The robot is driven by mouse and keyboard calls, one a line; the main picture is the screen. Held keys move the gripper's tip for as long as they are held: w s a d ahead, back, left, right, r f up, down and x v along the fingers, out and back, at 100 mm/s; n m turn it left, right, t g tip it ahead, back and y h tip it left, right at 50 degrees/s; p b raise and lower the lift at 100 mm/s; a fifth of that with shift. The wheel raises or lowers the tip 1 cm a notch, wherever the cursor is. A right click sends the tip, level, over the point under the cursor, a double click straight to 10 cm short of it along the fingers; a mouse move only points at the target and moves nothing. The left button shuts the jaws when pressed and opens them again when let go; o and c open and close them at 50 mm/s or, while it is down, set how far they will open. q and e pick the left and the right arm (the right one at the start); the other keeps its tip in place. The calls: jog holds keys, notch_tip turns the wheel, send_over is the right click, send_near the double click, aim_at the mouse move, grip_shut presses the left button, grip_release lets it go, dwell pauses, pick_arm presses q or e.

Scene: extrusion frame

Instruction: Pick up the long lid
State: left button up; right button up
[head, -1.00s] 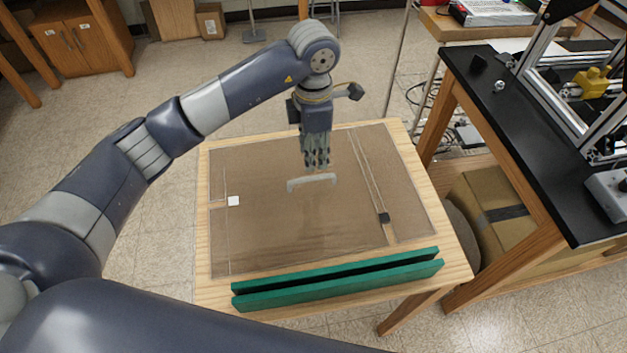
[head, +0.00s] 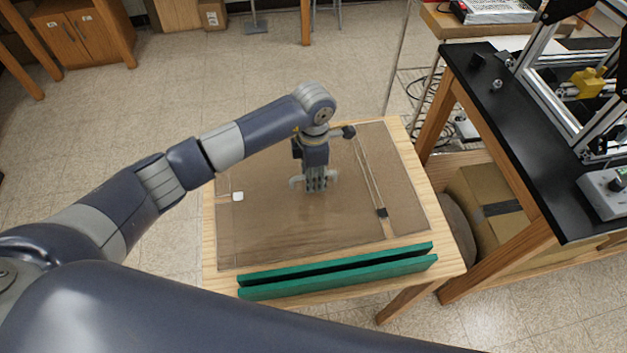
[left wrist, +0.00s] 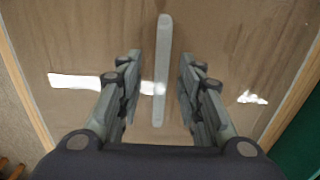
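A wide, flat, brownish see-through panel (head: 280,235), which looks like the lid, lies on a light wooden table. A pale grey bar handle (head: 296,182) stands near its middle, partly hidden by my left gripper (head: 317,188). The left gripper points straight down over the handle. In the left wrist view its fingers (left wrist: 160,60) are apart, one on each side of the handle (left wrist: 163,40), with gaps on both sides. The handle runs lengthwise between them. My right gripper is not in view.
Two green bars (head: 338,277) lie along the table's (head: 447,235) near edge. A white square (head: 238,197) and a small dark block (head: 382,212) show on the panel's left and right. A black-topped bench (head: 520,150) with a metal extrusion frame stands close on the right.

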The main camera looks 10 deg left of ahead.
pick_arm(q)
jog(key=shift+c, duration=0.3)
grip_shut()
jog(key=shift+w+r, duration=0.1)
jog(key=shift+r, duration=0.05)
